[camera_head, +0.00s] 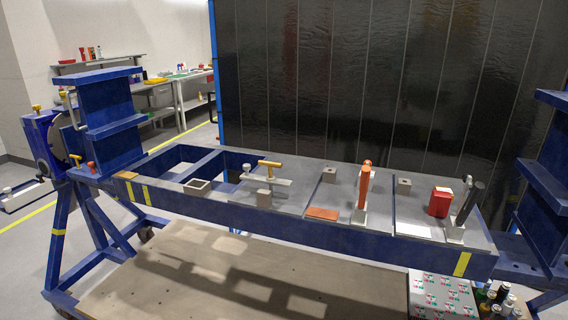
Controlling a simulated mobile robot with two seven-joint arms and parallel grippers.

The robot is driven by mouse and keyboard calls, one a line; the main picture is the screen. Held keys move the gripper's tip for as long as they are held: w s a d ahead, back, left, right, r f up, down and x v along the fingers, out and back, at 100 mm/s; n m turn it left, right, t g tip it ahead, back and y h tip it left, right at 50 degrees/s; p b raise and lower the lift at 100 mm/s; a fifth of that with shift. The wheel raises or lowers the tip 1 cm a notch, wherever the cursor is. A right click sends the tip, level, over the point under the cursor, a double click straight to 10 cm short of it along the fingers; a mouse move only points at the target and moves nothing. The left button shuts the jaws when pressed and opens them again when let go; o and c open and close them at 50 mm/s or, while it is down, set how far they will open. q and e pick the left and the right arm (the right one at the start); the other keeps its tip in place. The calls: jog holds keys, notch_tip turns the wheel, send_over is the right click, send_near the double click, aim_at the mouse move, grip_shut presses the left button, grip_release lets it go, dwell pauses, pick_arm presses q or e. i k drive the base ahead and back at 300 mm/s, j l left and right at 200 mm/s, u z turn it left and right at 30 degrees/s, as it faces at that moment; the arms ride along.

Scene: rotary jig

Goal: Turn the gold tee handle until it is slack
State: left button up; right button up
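The gold tee handle (269,164) stands above a grey clamp (263,180) on the jig's flat top, left of the middle. Its crossbar lies roughly level, with a short stem below it. A small grey block (264,197) sits just in front of the clamp. I cannot tell from here how tight the handle is. Neither of my grippers is in view, and nothing touches the handle.
The blue jig frame (350,244) has an orange-handled clamp (363,187), a black-handled clamp (468,204) and a red container (439,202) on top. Blue end posts (108,115) rise at both ends. A patterned box (442,295) and bottles stand at the front right.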

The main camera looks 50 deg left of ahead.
aim_at(270, 164)
jog(key=u, duration=1.6)
